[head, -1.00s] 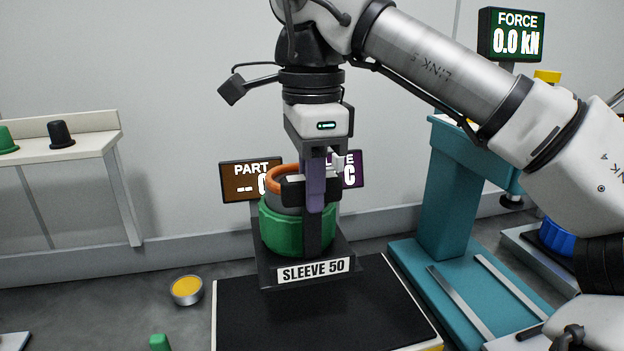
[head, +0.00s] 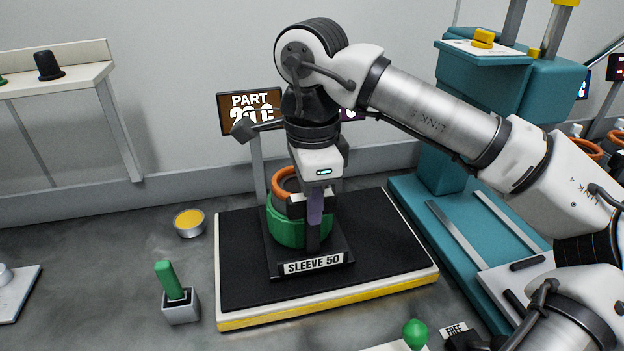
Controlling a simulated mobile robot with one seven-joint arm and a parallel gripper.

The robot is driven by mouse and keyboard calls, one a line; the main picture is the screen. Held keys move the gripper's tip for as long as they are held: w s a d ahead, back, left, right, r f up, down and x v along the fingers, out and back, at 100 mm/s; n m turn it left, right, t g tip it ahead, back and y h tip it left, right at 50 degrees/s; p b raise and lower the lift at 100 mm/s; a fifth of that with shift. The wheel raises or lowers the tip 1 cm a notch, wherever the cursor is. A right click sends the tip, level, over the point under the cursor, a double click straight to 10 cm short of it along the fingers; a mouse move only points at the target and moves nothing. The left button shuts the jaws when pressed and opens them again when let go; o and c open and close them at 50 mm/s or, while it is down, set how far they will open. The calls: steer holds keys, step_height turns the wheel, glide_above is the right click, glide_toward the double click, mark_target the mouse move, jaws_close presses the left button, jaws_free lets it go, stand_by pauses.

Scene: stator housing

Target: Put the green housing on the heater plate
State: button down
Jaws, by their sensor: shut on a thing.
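The green housing (head: 283,229) stands upright on a dark base labelled SLEEVE 50 (head: 274,267), which lies over the black-topped plate with a yellow front edge (head: 385,240). A copper-orange ring (head: 279,178) and a grey inner part show in the top of the housing. My gripper (head: 314,228) points straight down at the housing's right front side, shut on its wall. One finger is in front of the housing and hides part of it. The far finger is hidden. I cannot tell whether the housing's underside touches the base.
A brown PART display (head: 250,111) stands behind the plate. A teal press (head: 470,110) is at the right. A yellow-topped tin (head: 189,222) and a green-handled tool in a grey holder (head: 174,292) stand left of the plate. A green knob (head: 415,333) is at the front.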

steer(key=shift+f, duration=0.35)
steer(key=shift+f, duration=0.15)
steer(key=c, duration=1.3)
jaws_free()
step_height(320, 180, up, 12)
steer(key=shift+r, duration=0.15)
